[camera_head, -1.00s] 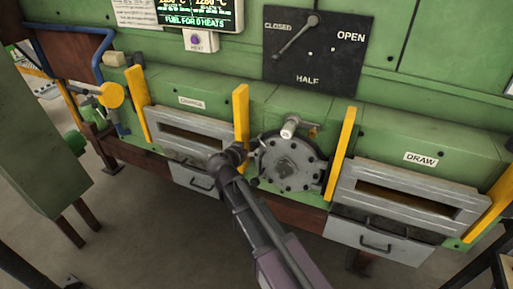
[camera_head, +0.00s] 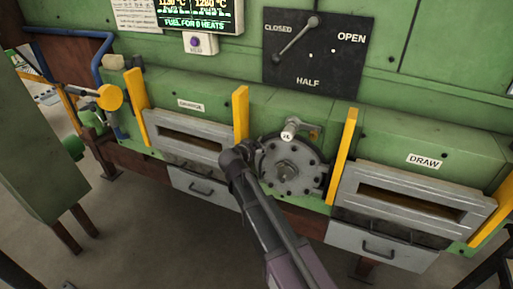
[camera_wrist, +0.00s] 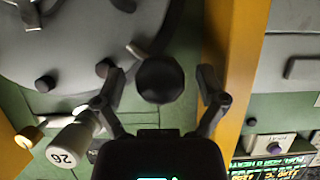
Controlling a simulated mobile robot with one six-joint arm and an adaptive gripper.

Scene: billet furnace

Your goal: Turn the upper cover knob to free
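The round grey cover (camera_head: 301,178) sits on the green furnace front between two yellow posts, and part of it fills the upper left of the wrist view (camera_wrist: 60,40). A dark round knob (camera_wrist: 160,80) stands beside the cover's edge in the wrist view. My gripper (camera_wrist: 162,76) is open, with one finger on each side of this knob and a visible gap to both. In the head view my gripper (camera_head: 238,158) is at the cover's upper left edge and hides the knob. The knob's turn position cannot be told.
A yellow post (camera_head: 241,118) stands close beside my gripper. A white cylinder marked 26 (camera_wrist: 67,146) projects above the cover. The charge door (camera_head: 185,137) is left and the draw door (camera_head: 415,200) right. A lever panel (camera_head: 318,55) is above, its lever toward CLOSED.

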